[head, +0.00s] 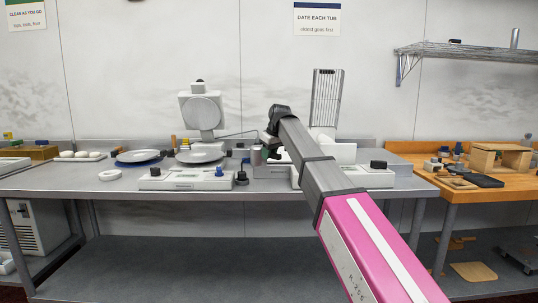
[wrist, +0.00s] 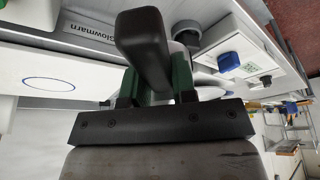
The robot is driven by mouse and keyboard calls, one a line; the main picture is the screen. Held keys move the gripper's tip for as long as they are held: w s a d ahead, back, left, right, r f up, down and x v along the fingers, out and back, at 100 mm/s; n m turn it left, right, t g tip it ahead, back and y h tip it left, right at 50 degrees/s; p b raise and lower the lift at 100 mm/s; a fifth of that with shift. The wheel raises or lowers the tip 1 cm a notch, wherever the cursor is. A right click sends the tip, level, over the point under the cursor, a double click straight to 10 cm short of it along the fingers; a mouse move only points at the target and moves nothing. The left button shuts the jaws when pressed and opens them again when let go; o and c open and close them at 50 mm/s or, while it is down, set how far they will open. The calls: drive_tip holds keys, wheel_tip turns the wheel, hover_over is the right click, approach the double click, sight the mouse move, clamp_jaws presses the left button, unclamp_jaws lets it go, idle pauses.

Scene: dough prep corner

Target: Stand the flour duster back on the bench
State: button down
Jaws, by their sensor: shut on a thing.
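My gripper (head: 271,150) is over the middle of the steel bench (head: 110,185), in front of the back wall. In the wrist view my gripper (wrist: 156,88) is shut, its green-sided jaws around a dark, rounded bar-shaped thing (wrist: 145,42), which I take to be the flour duster.
Left of my gripper stand a white scale (head: 187,179), grey pans (head: 200,156) and a dark knobbed weight (head: 241,178). A white unit with a black knob (head: 378,175) stands to the right. A wooden table (head: 450,190) adjoins at right.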

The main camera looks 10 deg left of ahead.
drive_tip(key=shift+f, duration=0.15)
drive_tip(key=shift+f, duration=3.8)
drive_tip(key=shift+f, duration=0.6)
drive_tip(key=c, duration=0.8)
unclamp_jaws()
drive_tip(key=shift+c, duration=0.2)
drive_tip(key=shift+r, duration=0.1)
drive_tip(key=v, duration=1)
drive_tip(key=shift+d+r, duration=0.15)
drive_tip(key=shift+r, duration=0.15)
drive_tip(key=shift+s, duration=0.1)
